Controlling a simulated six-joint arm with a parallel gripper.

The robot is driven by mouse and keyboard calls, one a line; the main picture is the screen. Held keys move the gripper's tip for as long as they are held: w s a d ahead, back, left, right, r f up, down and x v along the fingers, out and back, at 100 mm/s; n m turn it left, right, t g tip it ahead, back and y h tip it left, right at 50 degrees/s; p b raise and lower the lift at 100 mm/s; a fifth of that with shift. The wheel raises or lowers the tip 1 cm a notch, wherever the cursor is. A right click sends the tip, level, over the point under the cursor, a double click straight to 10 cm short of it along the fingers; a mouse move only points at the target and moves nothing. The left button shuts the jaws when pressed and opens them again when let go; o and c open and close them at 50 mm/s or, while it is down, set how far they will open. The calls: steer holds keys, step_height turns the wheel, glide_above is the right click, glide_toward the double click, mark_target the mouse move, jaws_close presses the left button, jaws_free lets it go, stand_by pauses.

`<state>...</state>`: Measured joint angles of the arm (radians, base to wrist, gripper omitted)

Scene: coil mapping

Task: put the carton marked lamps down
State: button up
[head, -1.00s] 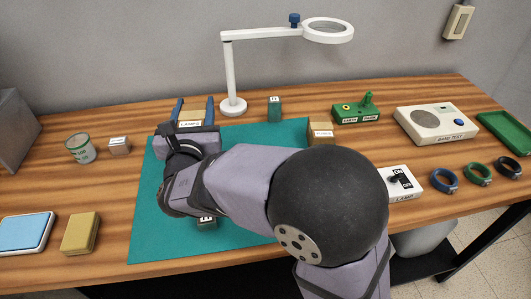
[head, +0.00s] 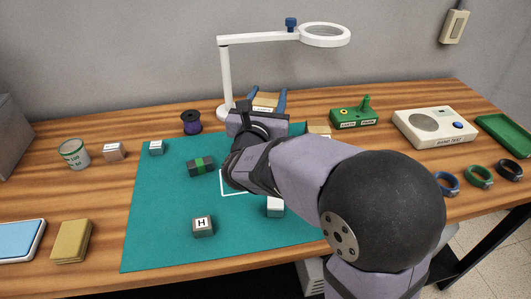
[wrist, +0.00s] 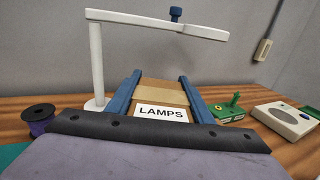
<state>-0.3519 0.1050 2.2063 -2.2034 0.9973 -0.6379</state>
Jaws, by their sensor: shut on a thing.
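My gripper (head: 265,101) is shut on the tan carton marked LAMPS (head: 265,98), with a blue finger on each side of it.
A purple spool (head: 191,122) stands left of the magnifier lamp (head: 226,80). Another carton (head: 319,129) shows right of my gripper.

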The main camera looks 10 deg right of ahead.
steer(key=shift+f+b, duration=0.45)
steer(key=shift+f, duration=4.55)
steer(key=shift+f, duration=0.2)
steer(key=o, duration=1.1)
steer(key=shift+r, duration=0.2)
steer(key=shift+s, duration=0.1)
steer(key=b+v, duration=0.1)
steer(key=v, duration=1)
steer(key=shift+s+a, duration=0.2)
steer(key=shift+s, duration=0.15)
